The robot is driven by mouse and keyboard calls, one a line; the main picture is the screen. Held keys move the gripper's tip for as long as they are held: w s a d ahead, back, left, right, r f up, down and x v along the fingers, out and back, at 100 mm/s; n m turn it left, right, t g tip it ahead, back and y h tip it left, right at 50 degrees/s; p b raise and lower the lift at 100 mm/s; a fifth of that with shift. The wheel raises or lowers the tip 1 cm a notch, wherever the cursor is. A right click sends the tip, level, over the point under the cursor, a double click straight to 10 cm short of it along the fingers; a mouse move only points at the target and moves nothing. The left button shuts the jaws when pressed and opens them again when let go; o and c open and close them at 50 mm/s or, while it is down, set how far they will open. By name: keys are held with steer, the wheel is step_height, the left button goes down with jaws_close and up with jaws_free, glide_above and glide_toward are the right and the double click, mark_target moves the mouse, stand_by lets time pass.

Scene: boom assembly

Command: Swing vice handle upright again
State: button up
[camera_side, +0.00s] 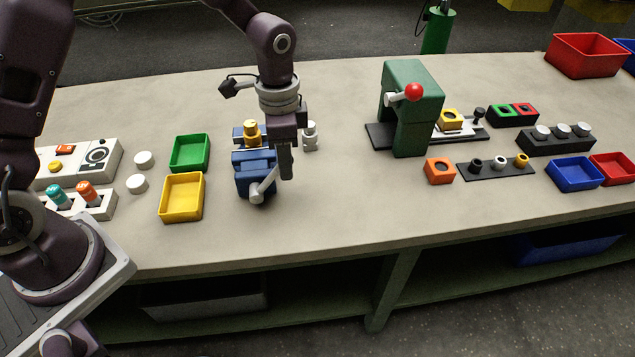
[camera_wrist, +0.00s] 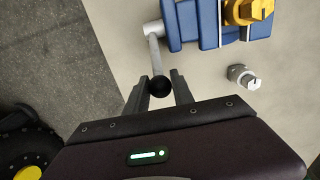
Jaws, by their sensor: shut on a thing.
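The blue vice (camera_side: 254,178) stands on the bench, and a yellow part (camera_side: 251,134) sits in it. The yellow part also shows at the top right of the wrist view (camera_wrist: 250,10). The grey vice handle (camera_side: 265,186) slants up and to the right from its pivot at the vice's front. In the wrist view the handle (camera_wrist: 154,52) ends in a black knob (camera_wrist: 160,86). My gripper (camera_side: 284,174) is shut on the handle at this knob, with one finger on each side. The fingers hide the knob in the side view.
A small grey metal part (camera_side: 310,136) stands right of the vice; it also shows in the wrist view (camera_wrist: 243,77). Yellow (camera_side: 182,214) and green (camera_side: 203,154) trays lie left. A green press (camera_side: 415,130) stands right. The bench in front of the vice is clear.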

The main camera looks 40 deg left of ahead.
steer(key=shift+s+a+r, duration=0.3)
steer(key=shift+a, duration=0.1)
steer(key=shift+s+a+r, duration=0.45)
steer(key=shift+s+a, duration=0.25)
steer(key=shift+s, duration=0.05)
steer(key=o, duration=0.7)
